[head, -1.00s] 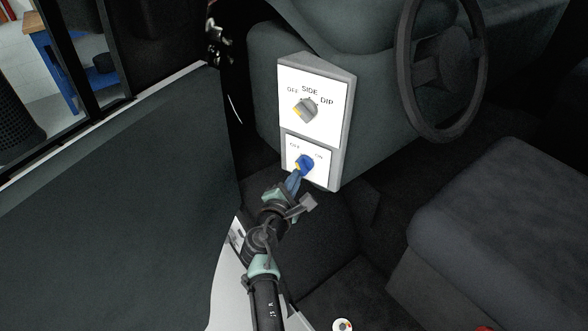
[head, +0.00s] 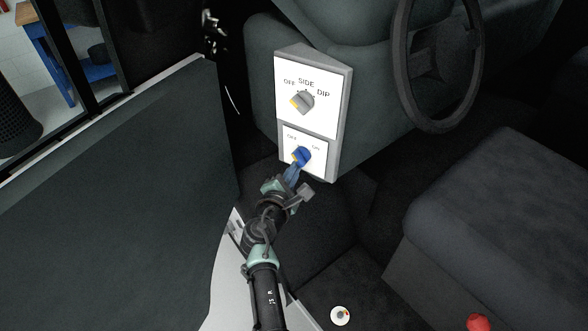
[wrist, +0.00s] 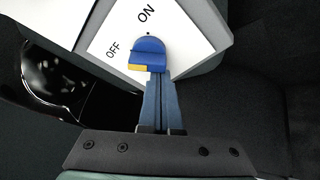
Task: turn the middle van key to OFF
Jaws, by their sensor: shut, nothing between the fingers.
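The blue key (head: 303,156) sits on the lower white plate of the switch panel, between the printed words OFF and ON. It also shows in the wrist view (wrist: 150,47), with a yellow mark on its lower left edge there. A small dark dot shows just beyond its far end, on the ON side. My gripper (head: 293,170) is at the key's lower side. In the wrist view my gripper (wrist: 158,75) has its blue fingers together, tips at the key's near edge. I cannot tell whether they touch it. Nothing is held between them.
A grey knob (head: 305,101) marked OFF, SIDE, DIP is on the upper plate. The steering wheel (head: 440,65) and a dark seat (head: 500,215) are at the right. The door panel (head: 110,190) is at the left. A white round dial (head: 340,316) and a red object (head: 478,322) lie low.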

